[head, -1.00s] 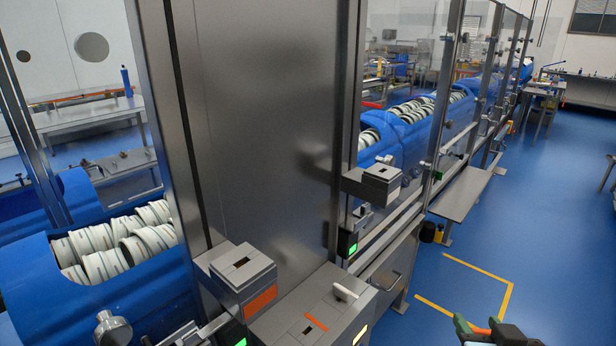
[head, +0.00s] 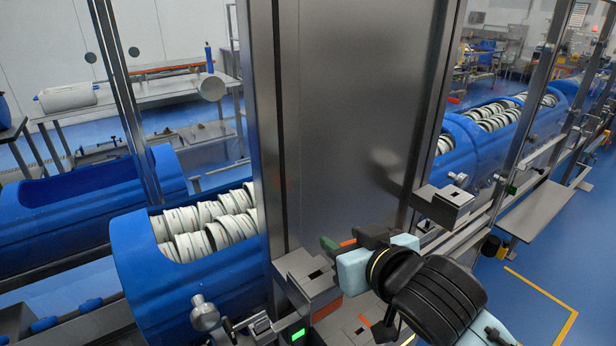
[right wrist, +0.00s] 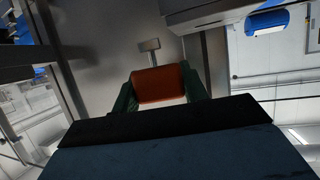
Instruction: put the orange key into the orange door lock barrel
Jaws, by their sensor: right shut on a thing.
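My right gripper (head: 345,241) reaches in from the lower right in the head view, with green fingertips. It is shut on the orange key (head: 348,243), which is mostly hidden by the fingers there. In the right wrist view the key's orange grip (right wrist: 160,85) sits between the two green fingers (right wrist: 160,95), with its grey metal end (right wrist: 150,45) pointing away. The orange door lock barrel (head: 308,270) is a grey block with a dark slot on top and an orange label. It stands below and left of the gripper, apart from the key. My left gripper is out of view.
A second grey lock block (head: 445,202) stands right of the steel column (head: 345,120). A grey box with an orange strip (head: 363,319) lies below the arm. A blue tub (head: 190,290) of white rings and a round metal knob (head: 205,312) are at the left.

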